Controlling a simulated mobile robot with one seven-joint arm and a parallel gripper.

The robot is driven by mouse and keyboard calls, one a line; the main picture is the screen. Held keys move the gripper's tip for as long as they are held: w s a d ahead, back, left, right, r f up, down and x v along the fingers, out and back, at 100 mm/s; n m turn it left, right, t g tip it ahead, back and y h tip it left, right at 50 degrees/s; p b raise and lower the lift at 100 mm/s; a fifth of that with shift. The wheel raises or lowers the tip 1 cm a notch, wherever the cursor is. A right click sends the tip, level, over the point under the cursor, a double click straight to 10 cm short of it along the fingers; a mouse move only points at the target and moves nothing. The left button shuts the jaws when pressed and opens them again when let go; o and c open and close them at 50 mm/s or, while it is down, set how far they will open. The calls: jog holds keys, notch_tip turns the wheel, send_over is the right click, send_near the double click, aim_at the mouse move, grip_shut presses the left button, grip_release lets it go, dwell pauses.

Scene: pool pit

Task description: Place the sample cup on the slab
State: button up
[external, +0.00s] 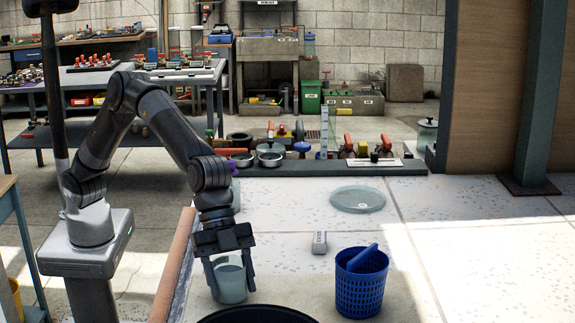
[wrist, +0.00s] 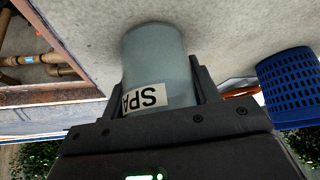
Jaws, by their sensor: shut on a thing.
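My gripper (external: 231,286) points down and is shut on a grey-green cup (external: 229,270), with one finger on either side. In the wrist view the cup (wrist: 158,65) sits between my fingers and carries a white label (wrist: 145,99) reading "SPA", upside down. The cup looks upright in the external view. The pale slab surface (external: 285,275) lies around and below it. I cannot tell whether the cup's base touches the surface.
A blue basket (external: 361,290) stands right of the cup, also in the wrist view (wrist: 290,88). A dark round rim (external: 258,312) is in front. Free surface lies between cup and block.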

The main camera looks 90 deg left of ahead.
jog(key=o, duration=1.1)
jog(key=shift+f, duration=0.1)
jog(key=shift+r, duration=0.4)
jog(key=v, duration=1.1)
jog(key=s+a+r+n+t+y, duration=0.2)
jog(key=s+a+n, duration=0.1)
jog(key=a, duration=1.3)
jog(key=s+a+r+n+t+y, duration=0.1)
jog(key=s+a+r+n+y, duration=0.15)
jog(key=a, duration=1.35)
jog(key=s+a+f+n, duration=0.2)
jog(key=s+a, duration=0.4)
jog(key=s+a+f+n+y, duration=0.1)
jog(key=s+a+f+n, duration=0.2)
jog(key=s+a, duration=0.3)
jog(key=s+a+f+n, duration=0.3)
jog(key=s+a, duration=0.3)
jog(key=a, duration=0.2)
jog(key=shift+s+a+f+y, duration=0.1)
jog(key=shift+a+f+y, duration=0.05)
jog(key=shift+f+y, duration=0.15)
